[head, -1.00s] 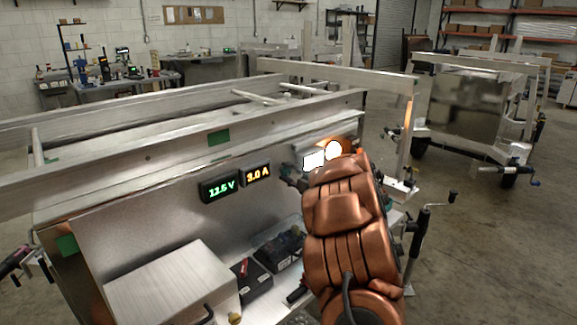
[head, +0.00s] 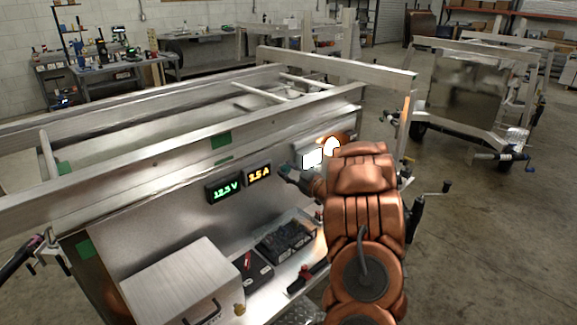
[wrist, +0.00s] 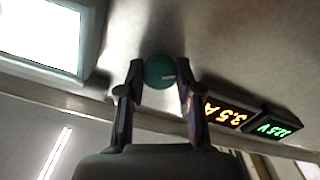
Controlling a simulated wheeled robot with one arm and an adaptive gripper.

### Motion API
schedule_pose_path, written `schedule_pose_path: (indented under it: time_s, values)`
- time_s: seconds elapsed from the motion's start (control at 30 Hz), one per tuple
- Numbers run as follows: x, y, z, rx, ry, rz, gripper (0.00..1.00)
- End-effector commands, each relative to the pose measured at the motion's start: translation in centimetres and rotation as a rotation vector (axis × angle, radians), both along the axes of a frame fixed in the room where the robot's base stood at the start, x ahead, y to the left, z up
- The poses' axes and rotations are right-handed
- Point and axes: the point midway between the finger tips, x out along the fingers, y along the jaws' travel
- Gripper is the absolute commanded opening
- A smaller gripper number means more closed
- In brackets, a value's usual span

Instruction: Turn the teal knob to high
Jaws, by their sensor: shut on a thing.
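The teal knob (wrist: 160,68) is round, with a pale pointer mark on its face, and sits on the metal panel in the wrist view. My gripper (wrist: 161,82) is shut on the knob, one finger on each side. In the head view my gripper (head: 291,172) reaches the panel just right of the displays, and the knob is hard to make out there. The amber display (head: 259,174) reads about 3.5 A. No level labels are readable around the knob.
A bright white screen (head: 312,159) and a glowing lamp (head: 331,146) are close to my gripper. Below are a metal box (head: 178,278) and a black battery-like unit (head: 286,241) on the trailer shelf.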

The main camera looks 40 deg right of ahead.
Motion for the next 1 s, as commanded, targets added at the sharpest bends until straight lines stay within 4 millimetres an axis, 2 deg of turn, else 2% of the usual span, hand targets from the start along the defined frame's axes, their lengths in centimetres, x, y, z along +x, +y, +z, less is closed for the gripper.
schedule_pose_path:
  time_s: [0.3, 0.77, 0.8, 1.0]
  values:
    - [-0.02, 0.04, 0.00, 0.099, 0.000, 0.001, 0.00]
    - [-0.01, 0.04, -0.10, 0.112, 0.000, 0.001, 0.00]
    - [-0.01, 0.04, -0.10, 0.112, 0.000, 0.001, 0.35]
    - [-0.01, 0.01, -0.06, 0.111, -0.001, 0.001, 0.56]
